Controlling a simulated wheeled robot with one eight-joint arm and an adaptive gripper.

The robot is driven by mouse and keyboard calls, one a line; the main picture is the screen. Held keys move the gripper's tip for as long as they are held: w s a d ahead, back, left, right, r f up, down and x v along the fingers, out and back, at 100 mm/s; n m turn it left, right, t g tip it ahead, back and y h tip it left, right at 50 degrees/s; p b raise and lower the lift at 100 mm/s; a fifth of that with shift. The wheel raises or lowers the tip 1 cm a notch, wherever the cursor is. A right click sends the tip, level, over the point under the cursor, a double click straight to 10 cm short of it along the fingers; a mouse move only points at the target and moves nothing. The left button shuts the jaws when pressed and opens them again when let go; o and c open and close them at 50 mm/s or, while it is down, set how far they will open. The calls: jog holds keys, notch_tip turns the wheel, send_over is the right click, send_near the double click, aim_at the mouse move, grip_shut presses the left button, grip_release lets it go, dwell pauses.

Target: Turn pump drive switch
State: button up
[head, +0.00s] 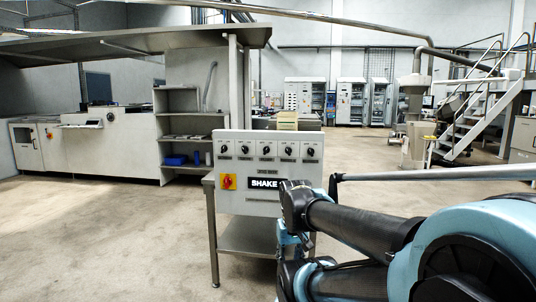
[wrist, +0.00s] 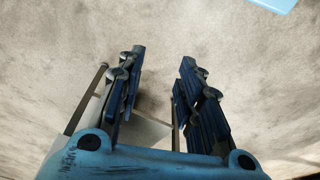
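A white control panel (head: 270,212) stands on a metal stand near the middle of the head view. A row of several black rotary switches (head: 266,149) runs along its upper part, with labels too small to read, so I cannot tell which is the pump drive switch. A red switch on a yellow plate (head: 228,181) is at its lower left, beside a black "SHAKE" sign (head: 263,183), partly covered by my arm. My gripper (wrist: 163,58) is open and empty in the wrist view, over bare floor. In the head view I cannot clearly make it out; no switch shows between the fingers.
The stand's metal legs (head: 211,235) and lower shelf (head: 247,237) are under the panel. Parts of a metal frame (wrist: 92,90) show beside and behind the fingers in the wrist view. A grey shelf unit (head: 174,100) stands behind left. Open floor (head: 110,225) lies left.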

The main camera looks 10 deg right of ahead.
aim_at(265, 151)
jog(key=shift+o, duration=0.6)
jog(key=o, duration=0.5)
jog(key=shift+s+r, duration=0.2)
jog(key=shift+s, duration=0.05)
jog(key=w+d+r+n+t+h, duration=0.1)
jog(key=w+d+r+t+h, duration=0.15)
jog(key=w+r, duration=0.65)
jog(key=w+d+r+n+t+h, duration=0.15)
jog(key=w+r+h, duration=0.3)
jog(key=w, duration=0.85)
jog(key=w+a+r+n+t+h, duration=0.1)
jog(key=w+a+r+t, duration=0.1)
jog(key=w+a+r, duration=0.4)
jog(key=w+a+r+n+t+h, duration=0.15)
jog(key=w+a, duration=0.25)
jog(key=w, duration=0.4)
jog(key=w+a+r+n+t+h, duration=0.1)
jog(key=w+a+r+t, duration=0.3)
jog(key=w, duration=0.3)
jog(key=shift+g, duration=0.45)
jog(key=x, duration=1.7)
jog(key=shift+w+a+f, duration=0.2)
jog(key=shift+a+f, duration=0.05)
jog(key=shift+a, duration=0.1)
